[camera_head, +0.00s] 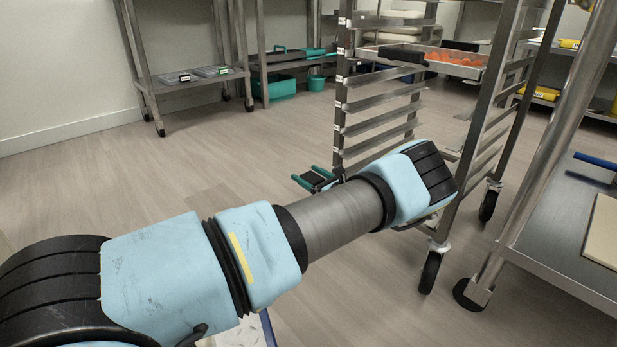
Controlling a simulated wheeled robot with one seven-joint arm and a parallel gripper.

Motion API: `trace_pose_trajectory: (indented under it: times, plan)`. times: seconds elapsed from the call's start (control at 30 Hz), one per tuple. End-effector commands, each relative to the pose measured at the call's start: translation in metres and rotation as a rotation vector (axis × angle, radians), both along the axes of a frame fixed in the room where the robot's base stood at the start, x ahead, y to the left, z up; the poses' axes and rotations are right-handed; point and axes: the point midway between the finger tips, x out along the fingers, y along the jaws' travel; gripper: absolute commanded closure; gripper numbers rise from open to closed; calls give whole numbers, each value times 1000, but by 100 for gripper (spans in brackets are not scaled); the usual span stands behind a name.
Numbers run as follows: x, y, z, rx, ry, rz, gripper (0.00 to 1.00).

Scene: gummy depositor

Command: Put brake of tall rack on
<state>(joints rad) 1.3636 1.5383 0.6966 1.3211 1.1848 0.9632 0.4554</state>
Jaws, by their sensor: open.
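The tall rack (345,95) is a steel frame on casters, right of centre. Its near right caster (430,272) and far right caster (489,204) show. A small pale part, perhaps a brake lever (440,246), sits above the near right wheel. The rack's lower left corner and any caster there are hidden behind my arm and gripper. My gripper (314,180), with two teal and black fingers, shows small beyond my arm, at the foot of the rack's left post. The fingers are apart with nothing seen between them. I cannot tell whether they touch the rack.
The rack holds a tray of orange pieces (455,62). A steel table (560,240) stands close on the right. A low shelf (195,80) and teal bins (270,87) stand at the back. The floor on the left is clear.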

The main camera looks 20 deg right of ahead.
Motion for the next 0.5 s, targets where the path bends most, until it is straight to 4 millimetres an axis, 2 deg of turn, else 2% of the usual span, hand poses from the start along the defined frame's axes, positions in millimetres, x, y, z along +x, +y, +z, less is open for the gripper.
trace_pose_trajectory:
  times: [0.07,0.5]
  plan:
    - [0,0,0,0,0,0,7]
    - [0,0,0,0,0,0,56]
